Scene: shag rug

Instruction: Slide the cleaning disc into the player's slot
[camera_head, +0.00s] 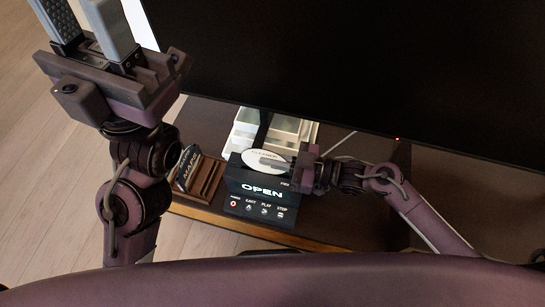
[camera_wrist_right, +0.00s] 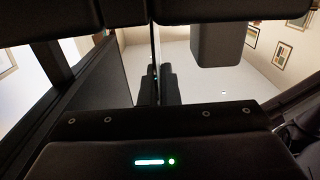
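The white oval-looking cleaning disc (camera_head: 262,161) shows in the head view just above the back edge of the black player (camera_head: 240,183). The player's face reads OPEN, with a row of buttons below. My right gripper (camera_head: 283,162) reaches in from the right and is shut on the disc, one finger lying across its face. I cannot tell whether the disc's lower edge is in the slot, which I cannot make out. A thin upright edge in the right wrist view (camera_wrist_right: 156,60) appears to be the disc. My left gripper (camera_head: 85,30) is raised at upper left, open and empty.
A wooden rack (camera_head: 208,182) with a labelled case stands left of the player. A large dark screen (camera_head: 370,70) rises behind, close to my right arm. Pale stacked objects (camera_head: 290,130) lie behind the player. The dark cabinet top (camera_head: 360,215) is clear at right.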

